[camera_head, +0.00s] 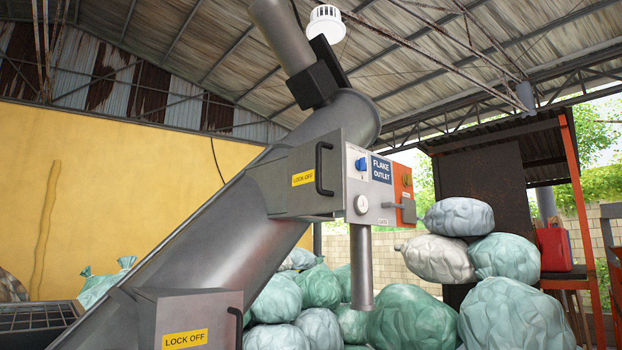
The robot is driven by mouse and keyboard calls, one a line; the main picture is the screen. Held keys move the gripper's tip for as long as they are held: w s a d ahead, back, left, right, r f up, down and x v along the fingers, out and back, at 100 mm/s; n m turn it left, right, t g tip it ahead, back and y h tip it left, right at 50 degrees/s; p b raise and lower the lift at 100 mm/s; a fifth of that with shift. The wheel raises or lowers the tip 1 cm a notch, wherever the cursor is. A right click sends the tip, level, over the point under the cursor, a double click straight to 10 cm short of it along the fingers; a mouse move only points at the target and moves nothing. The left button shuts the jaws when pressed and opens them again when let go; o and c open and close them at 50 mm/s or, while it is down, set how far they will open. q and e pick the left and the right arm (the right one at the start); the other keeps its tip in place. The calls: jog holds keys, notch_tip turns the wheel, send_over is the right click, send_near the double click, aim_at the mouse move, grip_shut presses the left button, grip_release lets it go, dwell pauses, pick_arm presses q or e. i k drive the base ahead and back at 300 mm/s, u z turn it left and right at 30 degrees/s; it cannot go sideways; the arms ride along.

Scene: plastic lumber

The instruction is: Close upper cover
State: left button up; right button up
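A thick grey inclined screw-conveyor tube (207,238) rises from lower left to upper right. An upper grey box cover (295,181) with a black handle (323,168) and a yellow "LOCK OFF" label sits on the tube's upper part. It looks seated against the tube, but whether it is fully shut I cannot tell. A lower grey box (190,318) with a "LOCK OFF" label and a black handle is at the bottom, cut off by the frame. Neither of my grippers shows in the head view.
A panel marked "FLAKE OUTLET" (381,170) with a blue knob, a gauge and a lever adjoins the upper cover. A grey pipe (361,268) hangs below it. Several filled bags (405,317) are piled behind. A metal grate (35,317) is at lower left.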

aim_at(317, 184)
jog(key=z, duration=1.4)
jog(key=i, duration=0.7)
jog(key=u, duration=2.25)
